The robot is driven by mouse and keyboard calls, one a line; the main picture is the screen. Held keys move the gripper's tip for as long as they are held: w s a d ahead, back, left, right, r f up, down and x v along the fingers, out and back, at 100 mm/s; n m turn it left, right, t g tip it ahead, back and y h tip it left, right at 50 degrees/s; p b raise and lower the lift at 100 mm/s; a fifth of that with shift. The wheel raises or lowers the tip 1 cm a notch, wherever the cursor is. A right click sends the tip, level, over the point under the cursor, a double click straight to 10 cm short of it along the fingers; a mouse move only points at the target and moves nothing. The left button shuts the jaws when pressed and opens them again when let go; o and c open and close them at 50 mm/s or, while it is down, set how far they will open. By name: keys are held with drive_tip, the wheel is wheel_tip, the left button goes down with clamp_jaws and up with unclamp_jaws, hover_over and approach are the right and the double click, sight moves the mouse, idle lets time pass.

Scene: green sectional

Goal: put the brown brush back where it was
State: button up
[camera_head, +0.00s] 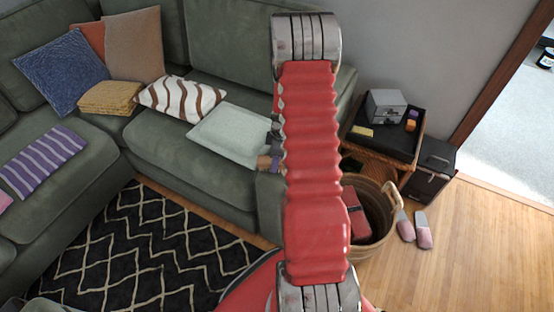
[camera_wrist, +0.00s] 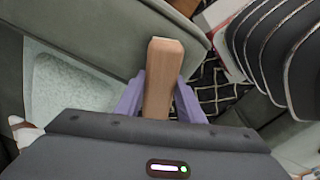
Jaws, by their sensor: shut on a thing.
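The brown brush (camera_wrist: 160,70) shows in the wrist view as a plain wooden block or handle, pointing away from the camera. My gripper (camera_wrist: 158,92) is shut on it, with one purple finger on each side. The brush's near end is hidden behind the gripper body. In the head view, my red arm stands in front and hides most of the gripper. A small brown patch (camera_head: 264,161) shows just left of the arm, by the sofa's right armrest; I cannot tell for sure that it is the brush.
The green sectional (camera_head: 168,140) holds several cushions and a pale flat cushion (camera_head: 230,135). Right of my arm are a wicker basket (camera_head: 374,218), a side table with a black top (camera_head: 385,140) bearing a grey box (camera_head: 386,106), a black case (camera_head: 431,171) and slippers (camera_head: 424,230). A patterned rug (camera_head: 140,250) lies in front.

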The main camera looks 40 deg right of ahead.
drive_tip(key=o, duration=1.1)
drive_tip(key=shift+f, duration=0.1)
wheel_tip(320, 180, up, 12)
drive_tip(key=s+d, duration=0.1)
idle(0.8)
drive_tip(key=shift+s, duration=0.1)
